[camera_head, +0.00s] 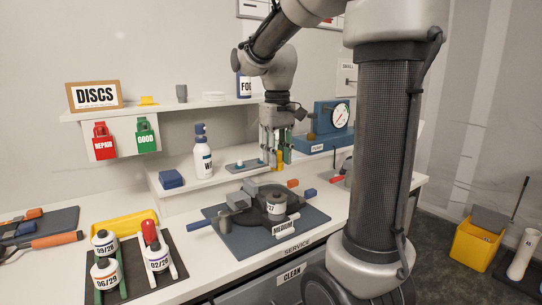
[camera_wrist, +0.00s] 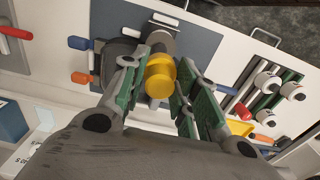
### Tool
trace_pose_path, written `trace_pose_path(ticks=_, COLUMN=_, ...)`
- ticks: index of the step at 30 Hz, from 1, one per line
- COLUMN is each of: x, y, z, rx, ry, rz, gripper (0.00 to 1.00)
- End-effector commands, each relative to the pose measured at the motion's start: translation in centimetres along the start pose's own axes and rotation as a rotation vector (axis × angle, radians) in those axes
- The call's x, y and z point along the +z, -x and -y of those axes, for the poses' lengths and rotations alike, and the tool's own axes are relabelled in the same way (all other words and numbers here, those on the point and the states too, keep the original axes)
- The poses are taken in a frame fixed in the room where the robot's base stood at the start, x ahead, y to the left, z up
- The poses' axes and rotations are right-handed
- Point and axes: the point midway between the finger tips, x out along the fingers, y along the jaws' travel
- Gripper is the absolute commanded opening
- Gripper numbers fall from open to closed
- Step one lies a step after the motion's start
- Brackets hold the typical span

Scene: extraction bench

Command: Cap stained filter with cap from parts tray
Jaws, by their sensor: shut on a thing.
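My gripper (camera_head: 274,160) is above the ledge, behind the fixture. Its green-padded fingers are shut on a yellow round cap (camera_wrist: 159,76); a bit of yellow shows between them in the head view. A grey canister (camera_head: 276,205) labelled "27" stands upright in a dark clamp (camera_head: 250,213) on a blue-grey mat. In the wrist view the canister (camera_wrist: 161,44) lies beyond the cap, partly hidden by it. I cannot make out a stain on it. A small dark tray (camera_head: 232,168) with small pale pieces sits on the ledge, left of the gripper; it may be the parts tray.
A rack (camera_head: 122,282) of several dated bottles stands front left, by a yellow tray (camera_head: 118,222). A white spray bottle (camera_head: 202,155) and blue block (camera_head: 171,179) are on the ledge. A blue gauge press (camera_head: 328,125) stands right. A "MEDIUM" label (camera_head: 284,229) lies before the clamp.

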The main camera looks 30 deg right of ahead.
Motion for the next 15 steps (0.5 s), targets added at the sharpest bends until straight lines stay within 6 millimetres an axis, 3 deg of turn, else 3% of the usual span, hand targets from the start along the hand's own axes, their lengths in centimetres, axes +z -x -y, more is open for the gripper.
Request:
trace_pose_path(ticks=10, x=0.0, y=-0.2, z=0.0, rx=0.000, ry=0.000, rz=0.001, gripper=0.02)
trace_pose_path(ticks=15, x=0.0, y=-1.3, z=0.0, rx=0.000, ry=0.000, rz=0.002, gripper=0.02)
